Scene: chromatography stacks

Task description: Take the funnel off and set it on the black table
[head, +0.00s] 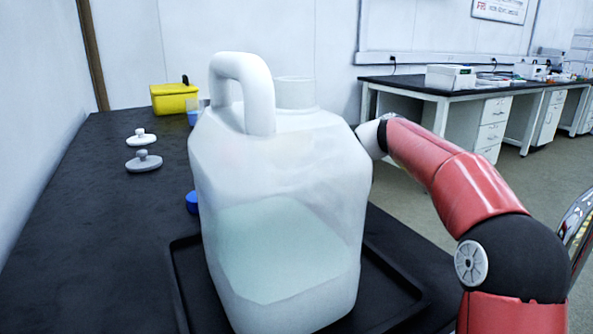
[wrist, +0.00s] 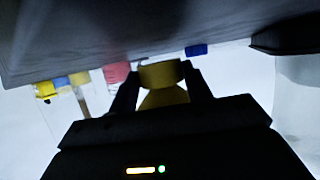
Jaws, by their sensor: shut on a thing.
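My gripper (wrist: 163,80) is shut on a dark yellow, flared piece, which looks like the funnel (wrist: 162,74), in the wrist view. That view is dim and seems upside down, with the black table (wrist: 110,30) across its top. In the head view the black table (head: 90,225) runs along the left. My gripper and the funnel are hidden there behind the large translucent jug (head: 280,180). The jug's neck (head: 295,92) is bare, with no funnel in it. I cannot tell whether the funnel touches the table.
The jug stands in a black tray (head: 185,290). A blue cap (head: 192,202) lies beside it. Two knobbed lids (head: 144,160) (head: 141,137) and a yellow box (head: 174,98) are farther back. The table's left part is clear. In the wrist view a red object (wrist: 117,73) is left of the funnel.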

